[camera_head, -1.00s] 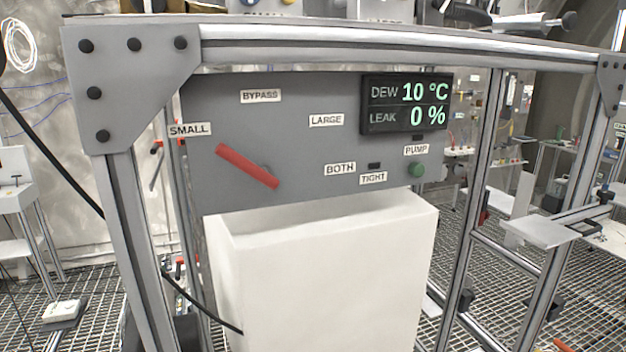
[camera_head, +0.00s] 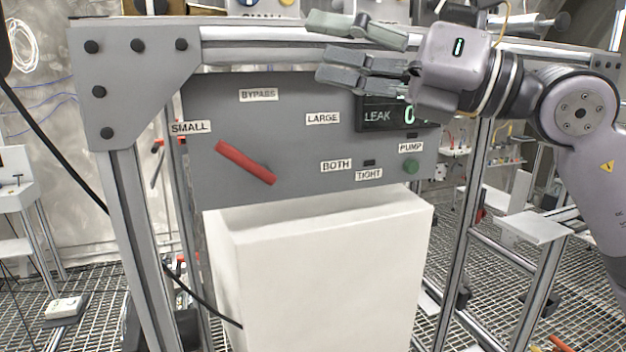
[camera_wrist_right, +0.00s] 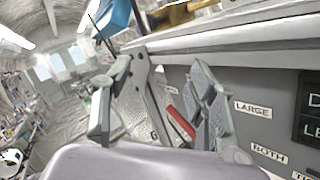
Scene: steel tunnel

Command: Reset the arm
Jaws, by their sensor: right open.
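My right gripper (camera_head: 335,50) is in the upper right of the head view, its fingers pointing left, open and empty. It is in front of the frame's top beam and hides part of the display (camera_head: 378,117). In the right wrist view its two fingers (camera_wrist_right: 155,110) stand apart with nothing between them. The red lever handle (camera_head: 245,162) on the grey panel (camera_head: 300,185) slants down to the right, its upper left end near the SMALL label. It also shows in the right wrist view (camera_wrist_right: 181,122), partly behind a finger. My left gripper is not in view.
A metal frame with a top beam (camera_head: 260,48) and left post (camera_head: 135,240) surrounds the panel. A white box (camera_head: 325,270) stands below. Grated floor (camera_head: 75,325) lies around it.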

